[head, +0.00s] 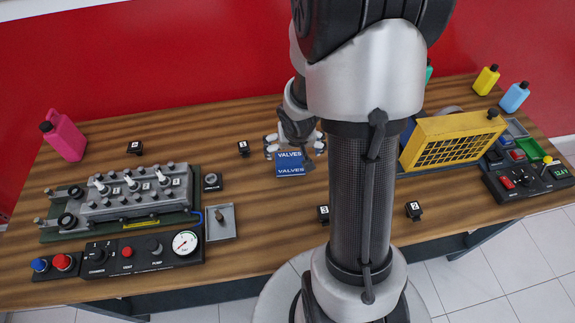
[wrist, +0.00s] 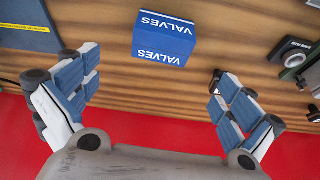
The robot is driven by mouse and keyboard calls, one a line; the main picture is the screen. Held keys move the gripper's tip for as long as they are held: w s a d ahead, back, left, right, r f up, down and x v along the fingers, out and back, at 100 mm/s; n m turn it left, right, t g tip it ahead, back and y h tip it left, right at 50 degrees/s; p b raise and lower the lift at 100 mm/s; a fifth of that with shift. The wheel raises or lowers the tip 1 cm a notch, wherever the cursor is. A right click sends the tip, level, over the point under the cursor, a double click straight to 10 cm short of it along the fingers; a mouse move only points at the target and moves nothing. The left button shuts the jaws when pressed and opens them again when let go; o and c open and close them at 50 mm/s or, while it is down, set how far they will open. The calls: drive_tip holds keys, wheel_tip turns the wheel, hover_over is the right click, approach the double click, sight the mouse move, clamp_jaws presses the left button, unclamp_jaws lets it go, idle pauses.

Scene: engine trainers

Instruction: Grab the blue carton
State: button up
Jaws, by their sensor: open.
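The blue carton (head: 290,165) labelled "VALVES" sits on the wooden table near its middle, just left of my arm in the head view. It also shows at the top centre of the wrist view (wrist: 164,38). My gripper (head: 294,143) is behind and above the carton in the head view, partly hidden by my arm. In the wrist view, my gripper (wrist: 155,95) has its two fingers spread wide, with nothing between them. The carton lies beyond the fingertips, apart from them and roughly between their lines.
An engine block trainer (head: 130,195) with a control panel (head: 130,252) stands on the left. A yellow grille unit (head: 452,140) stands right of my arm. A pink jug (head: 64,135) is at the back left. Small black tags (head: 243,148) dot the table. A red wall rises behind.

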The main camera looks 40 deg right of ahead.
sight(290, 158)
drive_tip(key=b+x, duration=0.3)
drive_tip(key=x, duration=0.3)
drive_tip(key=b+x, duration=0.3)
drive_tip(key=x, duration=0.2)
drive_tip(key=shift+w+a, duration=0.1)
drive_tip(key=shift+w, duration=0.05)
drive_tip(key=shift+r, duration=0.1)
drive_tip(key=c, duration=1.3)
